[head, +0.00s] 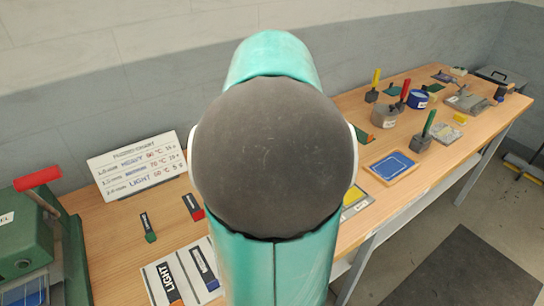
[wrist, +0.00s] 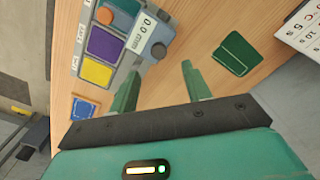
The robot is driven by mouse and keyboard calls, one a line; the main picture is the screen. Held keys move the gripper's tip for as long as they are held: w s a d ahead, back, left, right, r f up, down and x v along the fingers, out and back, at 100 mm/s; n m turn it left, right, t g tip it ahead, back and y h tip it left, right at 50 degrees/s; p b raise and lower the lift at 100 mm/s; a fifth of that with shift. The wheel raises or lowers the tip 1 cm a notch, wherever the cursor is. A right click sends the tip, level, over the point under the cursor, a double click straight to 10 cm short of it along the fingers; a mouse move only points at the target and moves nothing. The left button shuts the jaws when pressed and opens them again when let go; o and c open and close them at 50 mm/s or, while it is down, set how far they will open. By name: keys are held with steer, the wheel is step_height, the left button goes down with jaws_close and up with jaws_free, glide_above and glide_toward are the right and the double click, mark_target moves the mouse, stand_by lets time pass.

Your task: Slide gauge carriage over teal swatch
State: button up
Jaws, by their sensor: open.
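In the wrist view a grey gauge plate (wrist: 82,72) lies on the table with a purple swatch (wrist: 107,45) and a yellow swatch (wrist: 97,75). A blue-grey carriage (wrist: 128,55) with a "0.0" display sits along its right side, with a round grey knob at its near end. A small teal patch (wrist: 130,4) shows at the top edge; I cannot tell if it is the teal swatch. My gripper (wrist: 160,68) is open and empty, its fingertips apart near the knob. In the head view my arm hides the gripper and most of the gauge; a yellow swatch (head: 355,208) shows.
A dark green piece (wrist: 235,53) lies right of the fingers, and a chart board (head: 137,167) stands at the wall. A blue-topped tray (head: 391,166) lies near the table's front edge. Stamps and pots crowd the table's far end. A green press (head: 30,240) stands left.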

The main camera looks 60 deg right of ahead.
step_height(320, 180, up, 5)
steer(key=shift+r, duration=0.15)
stand_by(0.6)
steer(key=w+a+f+n+t, duration=0.2)
steer(key=w+a+n, duration=0.3)
steer(key=a, duration=0.6)
steer(key=a+f+n+t, duration=0.1)
steer(key=a+n, duration=0.3)
steer(key=a, duration=0.9)
steer(key=a+f+n+t, duration=0.2)
steer(key=a+n, duration=0.3)
steer(key=a, duration=0.9)
steer(key=shift+s+f+t, duration=0.2)
steer(key=shift+f+t, duration=0.1)
steer(key=shift+f, duration=0.25)
steer(key=shift+c, duration=1.3)
steer(key=shift+d, duration=0.15)
